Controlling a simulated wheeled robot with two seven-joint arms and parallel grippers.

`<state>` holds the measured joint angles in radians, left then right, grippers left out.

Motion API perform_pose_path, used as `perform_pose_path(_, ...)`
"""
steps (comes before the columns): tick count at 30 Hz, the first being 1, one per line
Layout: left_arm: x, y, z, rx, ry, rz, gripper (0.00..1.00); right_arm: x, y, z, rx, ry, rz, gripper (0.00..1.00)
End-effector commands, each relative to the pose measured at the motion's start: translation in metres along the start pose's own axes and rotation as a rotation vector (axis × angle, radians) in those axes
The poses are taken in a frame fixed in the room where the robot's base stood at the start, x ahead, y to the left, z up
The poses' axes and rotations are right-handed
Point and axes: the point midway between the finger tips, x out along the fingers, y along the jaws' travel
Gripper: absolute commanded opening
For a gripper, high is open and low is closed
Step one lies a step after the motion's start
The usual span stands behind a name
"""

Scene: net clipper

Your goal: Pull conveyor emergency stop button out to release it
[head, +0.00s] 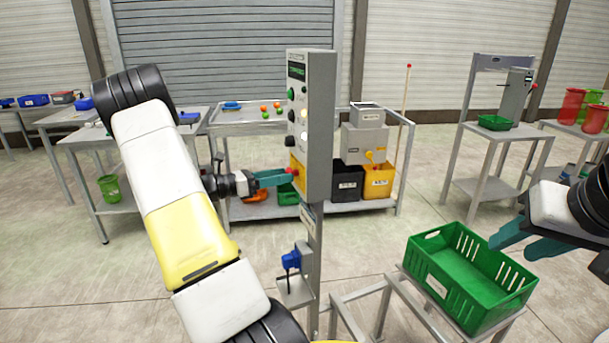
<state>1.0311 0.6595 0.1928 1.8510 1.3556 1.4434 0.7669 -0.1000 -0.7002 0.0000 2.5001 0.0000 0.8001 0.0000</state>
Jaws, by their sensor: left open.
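The conveyor control box (318,120) stands upright on a grey post in the middle of the head view. Its panel faces left and carries several buttons and lights. The red emergency stop button (294,171) sits on a yellow plate (298,182) low on this panel. My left gripper (288,177) is open, with its teal fingers pointing right at the button. The fingertips are at or very near the button; I cannot tell whether they touch it. My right gripper (500,240) is at the right edge, above the green crate; its finger gap is unclear.
A green crate (430,277) stands on a grey frame at front right. A blue item (291,261) sits on a small bracket on the post. Behind stands a bench (345,206) with black and yellow bins. Open floor lies between the tables.

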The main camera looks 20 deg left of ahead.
Motion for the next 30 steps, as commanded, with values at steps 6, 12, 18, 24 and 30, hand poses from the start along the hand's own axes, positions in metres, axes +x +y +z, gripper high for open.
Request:
perform_pose_path(6,0.0080,0.0000,0.0000,0.000,0.000,0.001,0.59,0.0000,0.0000,0.0000,0.000,0.000,0.000,0.40)
perform_pose_path(12,0.0079,-0.0001,0.0000,0.000,0.000,0.000,0.51,0.0000,0.0000,0.0000,0.000,0.000,0.000,0.40)
perform_pose_path(18,0.0078,-0.0001,0.0000,0.001,0.000,0.000,0.12,0.0000,0.0000,0.0000,0.000,0.000,0.000,0.40)
perform_pose_path(24,0.0077,-0.0001,0.0000,0.001,0.001,0.000,0.00,0.0001,0.0000,0.0000,0.000,0.000,0.000,0.40)
perform_pose_path(30,-0.0008,0.0004,-0.0003,0.002,0.002,0.002,0.00,0.0001,0.0000,0.0000,0.000,0.000,0.000,0.40)
